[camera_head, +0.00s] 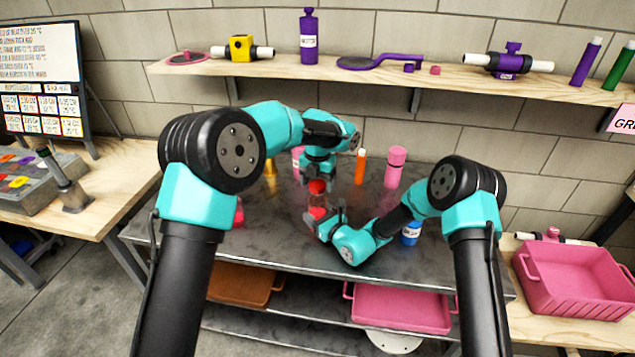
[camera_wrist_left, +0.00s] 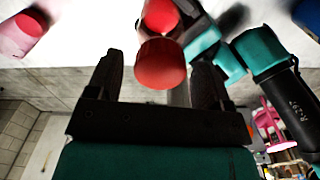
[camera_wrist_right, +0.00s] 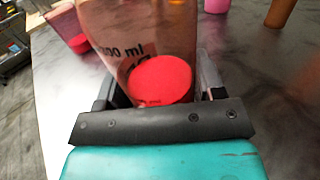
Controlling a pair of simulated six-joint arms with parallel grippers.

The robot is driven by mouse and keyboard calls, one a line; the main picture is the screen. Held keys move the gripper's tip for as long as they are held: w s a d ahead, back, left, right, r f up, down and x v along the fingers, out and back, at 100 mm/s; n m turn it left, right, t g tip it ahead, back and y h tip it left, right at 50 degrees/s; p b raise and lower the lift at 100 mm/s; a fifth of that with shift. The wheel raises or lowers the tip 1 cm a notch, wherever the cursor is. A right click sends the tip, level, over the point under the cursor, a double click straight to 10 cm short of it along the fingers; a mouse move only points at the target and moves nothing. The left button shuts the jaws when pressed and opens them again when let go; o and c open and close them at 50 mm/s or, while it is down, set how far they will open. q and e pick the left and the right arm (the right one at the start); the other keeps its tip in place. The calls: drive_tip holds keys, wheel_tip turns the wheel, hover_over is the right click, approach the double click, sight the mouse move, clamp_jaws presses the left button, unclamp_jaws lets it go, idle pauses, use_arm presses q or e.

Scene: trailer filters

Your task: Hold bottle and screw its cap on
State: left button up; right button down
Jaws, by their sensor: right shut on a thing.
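A see-through bottle (camera_wrist_right: 125,30) with "100 ml" printed on it stands between the fingers of my right gripper (camera_head: 325,219), which is shut on it. A bright red part (camera_head: 317,212) shows at the bottle by that gripper, and a red disc (camera_wrist_right: 160,80) shows in the right wrist view. A red cap (camera_head: 317,186) is above, just under my left gripper (camera_head: 318,178). In the left wrist view the cap (camera_wrist_left: 160,65) lies between the spread fingers, with a small gap on its left. I cannot tell whether the cap touches the bottle.
Behind stand a pink bottle (camera_head: 395,168), an orange one (camera_head: 360,167) and a yellow one (camera_head: 270,170). A wall shelf (camera_head: 400,78) runs above. A pink crate (camera_head: 575,283) is at right.

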use_arm(q)
drive_tip(key=shift+r, duration=2.25)
drive_tip(key=shift+c, duration=0.3)
